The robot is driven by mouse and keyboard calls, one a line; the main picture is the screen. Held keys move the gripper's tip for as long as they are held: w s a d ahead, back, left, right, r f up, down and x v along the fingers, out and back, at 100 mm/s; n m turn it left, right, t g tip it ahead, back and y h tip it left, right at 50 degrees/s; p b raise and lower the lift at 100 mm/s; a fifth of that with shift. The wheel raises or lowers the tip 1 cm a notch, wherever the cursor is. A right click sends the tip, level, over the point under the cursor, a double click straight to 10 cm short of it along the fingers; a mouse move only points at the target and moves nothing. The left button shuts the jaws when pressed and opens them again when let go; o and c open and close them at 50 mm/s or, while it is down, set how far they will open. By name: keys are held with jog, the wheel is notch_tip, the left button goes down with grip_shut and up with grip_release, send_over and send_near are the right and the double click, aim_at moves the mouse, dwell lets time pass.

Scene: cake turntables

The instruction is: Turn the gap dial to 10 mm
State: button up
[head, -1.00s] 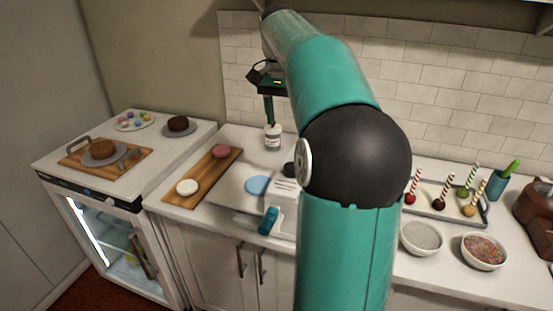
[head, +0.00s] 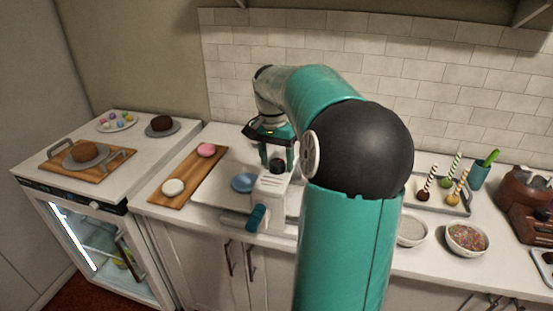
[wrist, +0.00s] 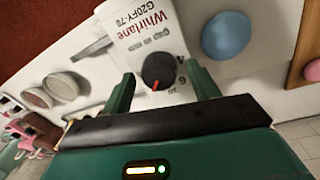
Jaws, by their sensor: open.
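The gap dial (wrist: 160,70) is a round black knob with a red pointer mark on a white machine (wrist: 150,25) lettered "Whirlane G20FY-70". Printed numerals, a 4 and a 6 among them, show beside the dial; others are hidden or too small to read. In the head view the white machine (head: 268,196) stands on the counter, with the black dial (head: 277,166) on top. My gripper (wrist: 162,82) is open and its green fingers appear on either side of the dial; I cannot tell whether they touch it. In the head view my gripper (head: 278,153) is directly above the dial.
A blue disc (head: 243,182) lies beside the machine, and a teal handle (head: 256,218) sticks out at its front. A wooden board (head: 190,180) with pink and white discs is to the left. Bowls and a cake-pop tray (head: 458,206) are to the right.

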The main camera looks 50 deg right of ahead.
jog(key=shift+f, duration=0.1)
jog(key=c, duration=1)
jog(key=shift+o, duration=0.2)
jog(key=shift+n, duration=0.4)
jog(key=n, duration=0.8)
jog(key=shift+h, duration=0.3)
jog(key=o, duration=1)
jog(key=shift+c, duration=0.2)
